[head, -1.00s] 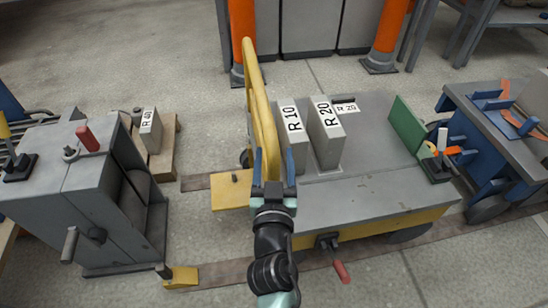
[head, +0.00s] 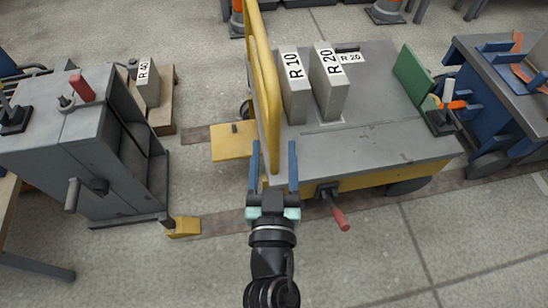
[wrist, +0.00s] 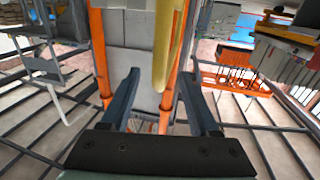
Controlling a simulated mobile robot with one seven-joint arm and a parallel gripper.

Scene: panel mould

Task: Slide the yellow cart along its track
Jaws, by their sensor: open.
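The yellow cart (head: 370,182) has a grey flat top and yellow sides and stands on its track (head: 225,222), a dark strip on the floor. Its yellow push handle (head: 266,95) rises at the cart's left end and also shows in the wrist view (wrist: 166,45). My gripper (head: 273,150) is open, its two blue fingers apart, near the lower part of the handle. In the head view the handle's lower end appears between or just beyond the fingers; I cannot tell the depth. In the wrist view the handle lies ahead, between the fingertips, with no visible contact.
Blocks marked R 10 (head: 296,88) and R 20 (head: 329,82) stand on the cart. A red-handled lever (head: 340,218) sticks out of its front side. A grey machine (head: 85,155) stands left, a blue-legged bench (head: 500,90) right. A yellow stop (head: 184,227) sits on the track.

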